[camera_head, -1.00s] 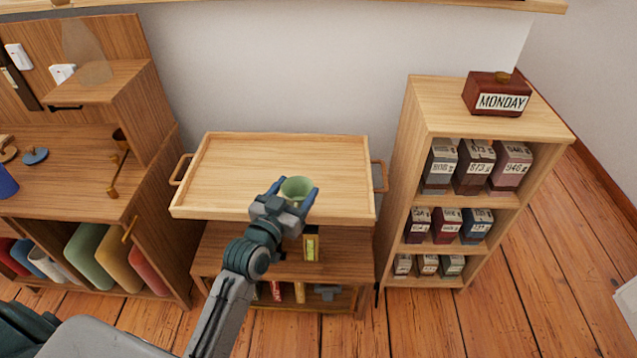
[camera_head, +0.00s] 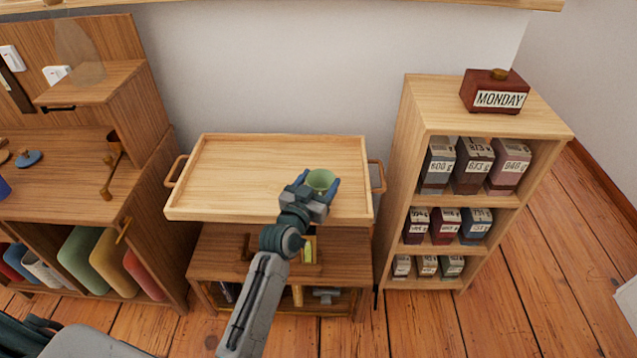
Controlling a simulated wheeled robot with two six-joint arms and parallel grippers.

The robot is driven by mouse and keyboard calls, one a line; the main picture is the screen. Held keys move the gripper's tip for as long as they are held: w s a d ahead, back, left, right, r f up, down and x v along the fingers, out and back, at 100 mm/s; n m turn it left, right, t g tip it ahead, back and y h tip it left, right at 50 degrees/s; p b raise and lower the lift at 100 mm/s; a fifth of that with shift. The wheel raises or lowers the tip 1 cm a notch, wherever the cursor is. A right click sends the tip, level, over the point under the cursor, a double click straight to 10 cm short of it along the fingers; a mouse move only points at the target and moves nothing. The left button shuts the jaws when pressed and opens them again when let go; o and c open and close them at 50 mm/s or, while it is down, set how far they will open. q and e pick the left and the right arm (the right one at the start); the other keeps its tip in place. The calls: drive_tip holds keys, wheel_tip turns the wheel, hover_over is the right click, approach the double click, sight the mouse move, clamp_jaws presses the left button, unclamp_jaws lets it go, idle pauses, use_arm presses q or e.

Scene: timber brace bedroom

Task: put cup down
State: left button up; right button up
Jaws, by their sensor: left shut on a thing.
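A green cup (camera_head: 320,180) is held in my left gripper (camera_head: 322,184), its open mouth facing up toward the camera. The gripper's blue fingers are shut on either side of it. Gripper and cup are over the right part of a light wooden tray top (camera_head: 250,165) with raised edges and side handles. I cannot tell whether the cup touches the tray surface. The gripper body hides part of the tray's front edge. My right gripper is not in view.
The tray's left and middle are bare. A light shelf (camera_head: 422,110) with labelled boxes stands close on the right, with a red MONDAY block (camera_head: 495,92) on top. A wooden desk (camera_head: 70,175) stands on the left. Lower shelves (camera_head: 215,262) lie below the tray.

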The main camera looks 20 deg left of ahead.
use_arm(q)
drive_tip(key=shift+f, duration=0.1)
drive_tip(key=o, duration=1.1)
drive_tip(key=shift+r, duration=0.25)
drive_tip(key=s+a+f+g, duration=0.1)
drive_tip(key=s+f+g, duration=0.2)
drive_tip(key=s, duration=0.8)
drive_tip(key=s+a+f+g, duration=0.1)
drive_tip(key=s+f+g, duration=0.2)
drive_tip(key=s, duration=0.8)
drive_tip(key=s+a+f+n+g, duration=0.1)
drive_tip(key=s+f+g, duration=0.2)
drive_tip(key=s, duration=0.9)
drive_tip(key=shift+f, duration=0.65)
